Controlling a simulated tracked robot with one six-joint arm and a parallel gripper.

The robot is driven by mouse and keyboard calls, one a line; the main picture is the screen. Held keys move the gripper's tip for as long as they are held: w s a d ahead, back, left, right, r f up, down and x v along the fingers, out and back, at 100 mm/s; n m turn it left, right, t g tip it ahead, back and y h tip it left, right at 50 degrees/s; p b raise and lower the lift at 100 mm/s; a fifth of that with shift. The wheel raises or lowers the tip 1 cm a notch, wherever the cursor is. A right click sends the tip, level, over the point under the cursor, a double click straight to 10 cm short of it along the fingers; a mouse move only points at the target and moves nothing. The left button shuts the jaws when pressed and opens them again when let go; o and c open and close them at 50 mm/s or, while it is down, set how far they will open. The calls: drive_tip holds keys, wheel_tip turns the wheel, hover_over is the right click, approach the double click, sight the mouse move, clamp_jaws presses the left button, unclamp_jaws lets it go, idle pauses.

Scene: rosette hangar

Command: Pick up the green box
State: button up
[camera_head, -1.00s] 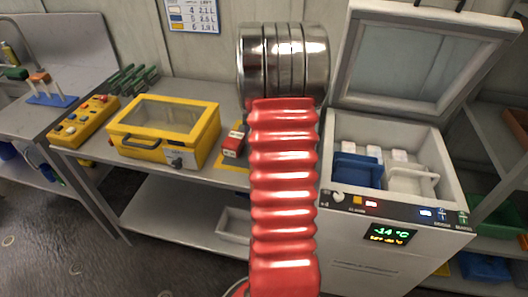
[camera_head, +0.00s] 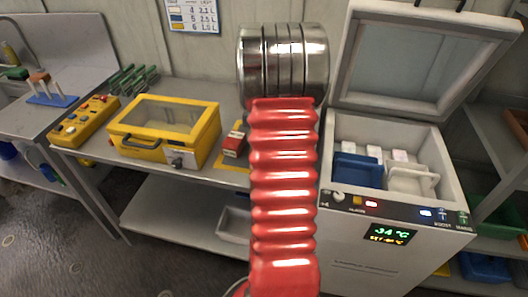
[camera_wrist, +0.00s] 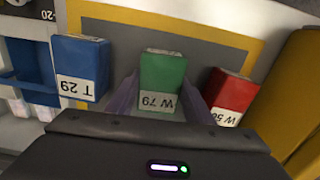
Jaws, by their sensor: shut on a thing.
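The red box also shows on the bench in the head view (camera_head: 234,143). In the head view the green box, the blue box and my gripper are hidden behind my red arm.
A yellow-bordered grey mat (camera_wrist: 205,38) lies under the boxes. A yellow case (camera_head: 160,130) stands left on the bench. An open-lidded freezer (camera_head: 370,205) with blue and white trays stands right, its blue bin (camera_wrist: 30,75) close left in the wrist view.

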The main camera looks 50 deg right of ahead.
drive_tip(key=c, duration=0.5)
drive_tip(key=shift+r, duration=0.1)
wheel_tip(320, 180, up, 10)
drive_tip(key=shift+f, duration=0.1)
idle(0.3)
drive_tip(key=shift+s, duration=0.1)
idle(0.5)
